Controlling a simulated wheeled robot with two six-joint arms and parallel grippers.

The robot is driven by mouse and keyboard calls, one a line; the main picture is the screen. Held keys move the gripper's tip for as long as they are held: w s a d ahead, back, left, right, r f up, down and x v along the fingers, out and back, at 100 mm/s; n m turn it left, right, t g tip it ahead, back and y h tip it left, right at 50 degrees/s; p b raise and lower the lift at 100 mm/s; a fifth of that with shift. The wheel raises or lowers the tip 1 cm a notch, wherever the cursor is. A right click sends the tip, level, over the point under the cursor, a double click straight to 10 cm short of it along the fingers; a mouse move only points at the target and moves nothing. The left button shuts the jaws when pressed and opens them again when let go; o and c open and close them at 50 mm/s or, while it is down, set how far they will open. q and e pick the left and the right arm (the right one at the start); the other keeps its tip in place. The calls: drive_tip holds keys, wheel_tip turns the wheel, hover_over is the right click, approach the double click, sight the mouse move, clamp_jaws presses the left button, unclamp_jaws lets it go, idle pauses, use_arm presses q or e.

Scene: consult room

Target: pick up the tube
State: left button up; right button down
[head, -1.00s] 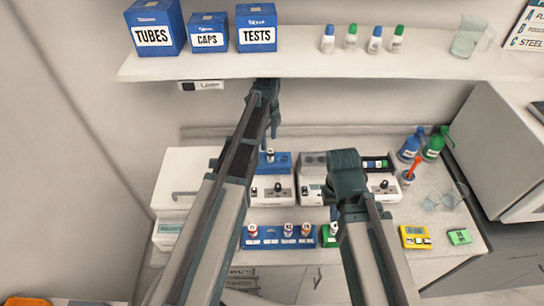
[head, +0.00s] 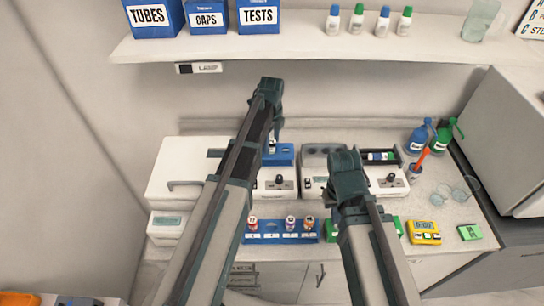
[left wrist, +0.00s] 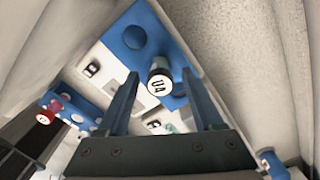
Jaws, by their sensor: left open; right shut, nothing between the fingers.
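A tube with a white cap marked with black characters (left wrist: 159,84) stands upright in a blue block (left wrist: 178,50) in the left wrist view. My left gripper (left wrist: 160,76) is open, with one finger on each side of the cap. In the head view, my left gripper (head: 271,138) is down at the blue block (head: 285,152) on the white machine, and it mostly hides the tube. My right gripper (head: 347,172) is above the counter in front of the second machine; its fingers are hidden behind the wrist.
A blue rack (head: 280,238) with several capped tubes lies in front. A yellow timer (head: 424,232) and green box (head: 470,232) sit at right. Bottles (head: 418,140) stand behind them. A shelf (head: 300,48) with blue boxes overhangs the counter.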

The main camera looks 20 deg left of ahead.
use_arm(q)
drive_tip(key=shift+f+b, duration=0.35)
drive_tip(key=shift+f, duration=0.5)
use_arm(e)
drive_tip(key=shift+f, duration=0.85)
use_arm(q)
drive_tip(key=shift+r, duration=0.1)
use_arm(e)
drive_tip(key=shift+r, duration=0.1)
use_arm(q)
clamp_jaws()
drive_tip(key=shift+r, duration=0.15)
use_arm(e)
drive_tip(key=shift+r, duration=0.15)
